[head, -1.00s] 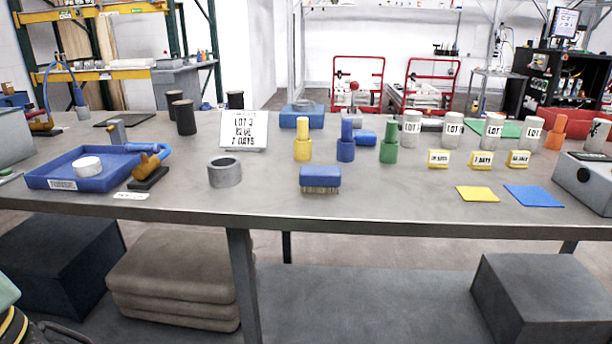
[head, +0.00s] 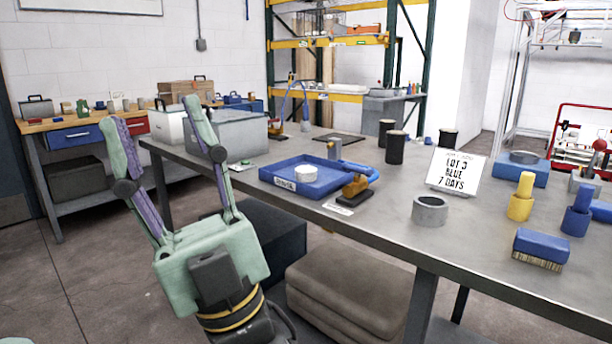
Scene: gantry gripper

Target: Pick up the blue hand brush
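The blue hand brush (head: 541,246) lies on the grey metal table (head: 480,246) at the right of the head view, near the front edge. It has a blue block back and tan bristles facing down. My gripper (head: 164,167) is at the left of the view, pointing up, with its two long fingers spread wide apart. It is open and empty, in front of the table's left end and far from the brush. Nothing hides the brush.
Near the brush stand a grey ring (head: 430,211), a yellow cylinder piece (head: 521,197) and a blue one (head: 577,211). A lot sign (head: 457,172) stands behind.

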